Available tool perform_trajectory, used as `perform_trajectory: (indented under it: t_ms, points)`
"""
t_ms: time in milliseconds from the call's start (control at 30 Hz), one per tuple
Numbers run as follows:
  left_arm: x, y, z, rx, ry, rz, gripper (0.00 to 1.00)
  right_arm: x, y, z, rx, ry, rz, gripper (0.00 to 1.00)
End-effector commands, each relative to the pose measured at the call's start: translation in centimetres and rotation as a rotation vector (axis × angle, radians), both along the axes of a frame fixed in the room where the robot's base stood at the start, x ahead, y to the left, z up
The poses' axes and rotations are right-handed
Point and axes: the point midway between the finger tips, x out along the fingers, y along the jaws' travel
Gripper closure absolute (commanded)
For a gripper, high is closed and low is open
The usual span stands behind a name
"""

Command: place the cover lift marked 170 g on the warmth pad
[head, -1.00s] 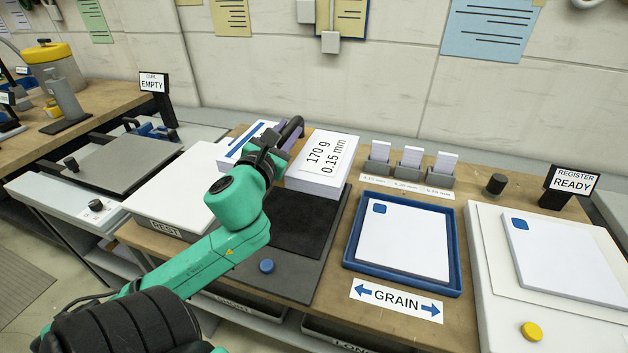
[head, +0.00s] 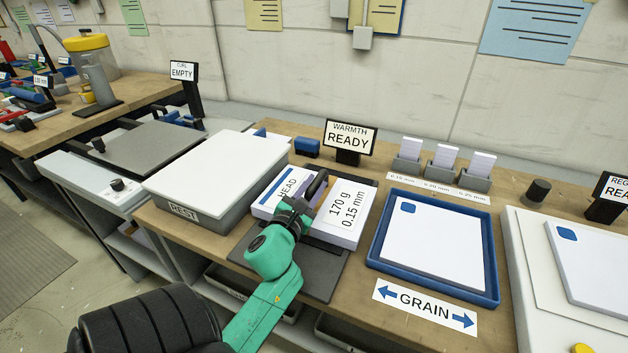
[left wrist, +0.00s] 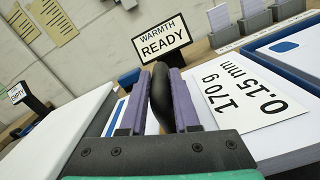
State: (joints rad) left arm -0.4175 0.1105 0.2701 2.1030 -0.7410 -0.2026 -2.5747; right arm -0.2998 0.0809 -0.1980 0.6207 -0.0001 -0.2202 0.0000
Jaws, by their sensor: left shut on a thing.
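The cover lift (head: 343,213) is a white slab marked 170 g, 0.15 mm, with a HEAD label and a blue stripe on its left part. It also shows in the left wrist view (left wrist: 235,85). My left gripper (head: 312,198) is shut on its black handle (left wrist: 161,95), between purple fingers. The lift is over the dark warmth pad (head: 318,270), which shows in front of it and behind its right side. I cannot tell whether the lift touches the pad. The WARMTH sign (head: 349,138) behind reads READY. My right gripper is not in view.
A grey REST box (head: 213,208) with a white top stands close on the left. A blue tray (head: 375,245) with a white sheet is close on the right, behind the GRAIN label (head: 424,307). Small card holders (head: 407,167) stand at the back.

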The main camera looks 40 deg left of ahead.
Motion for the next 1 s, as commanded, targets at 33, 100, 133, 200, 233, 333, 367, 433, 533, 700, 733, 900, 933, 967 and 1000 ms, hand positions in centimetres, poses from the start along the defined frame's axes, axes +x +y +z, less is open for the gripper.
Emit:
perform_trajectory:
  t_ms: [33,100,133,200,233,333,367,433,533,700,733,900,933,967,1000]
  points:
    - [0.1,-0.2,0.3,0.005,-0.005,-0.006,1.00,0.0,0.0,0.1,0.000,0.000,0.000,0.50]
    - [0.1,-0.2,0.3,0.005,-0.004,-0.005,1.00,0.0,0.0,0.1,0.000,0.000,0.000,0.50]
    - [0.0,-0.1,-0.2,-0.001,0.006,-0.002,0.59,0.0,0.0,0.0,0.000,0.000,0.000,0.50]
    - [0.0,-0.1,-0.2,-0.002,0.006,-0.002,0.40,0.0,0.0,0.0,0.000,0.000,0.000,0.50]
    - [0.0,-0.1,-0.2,-0.002,0.005,-0.002,0.40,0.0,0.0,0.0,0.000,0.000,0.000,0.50]
    - [0.0,-0.1,-0.1,-0.002,0.005,-0.001,0.40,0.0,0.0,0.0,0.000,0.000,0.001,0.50]
    - [0.0,-0.1,-0.1,-0.002,0.005,-0.001,0.40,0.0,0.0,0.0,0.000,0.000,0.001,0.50]
    - [0.0,-0.1,-0.1,-0.002,0.005,-0.001,0.40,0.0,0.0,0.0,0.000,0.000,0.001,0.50]
    - [-0.2,-0.1,-0.2,-0.002,0.005,-0.001,0.40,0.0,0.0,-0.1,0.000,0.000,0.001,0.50]
    - [-2.3,-0.8,-0.5,-0.002,0.007,0.001,0.40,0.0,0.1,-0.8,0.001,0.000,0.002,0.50]
    - [-2.9,-1.0,-0.5,-0.001,0.007,0.001,0.40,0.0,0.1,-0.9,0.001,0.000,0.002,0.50]
    - [-6.7,-2.3,-0.9,-0.004,0.008,0.002,0.40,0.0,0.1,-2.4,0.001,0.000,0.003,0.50]
    - [-7.4,-2.6,-1.0,-0.004,0.008,0.002,0.40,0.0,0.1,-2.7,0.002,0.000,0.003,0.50]
    - [-8.1,-2.8,-1.0,-0.005,0.007,0.003,0.40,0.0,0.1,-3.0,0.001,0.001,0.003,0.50]
    - [-8.9,-3.0,-0.9,-0.002,0.008,0.004,0.40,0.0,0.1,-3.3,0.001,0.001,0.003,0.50]
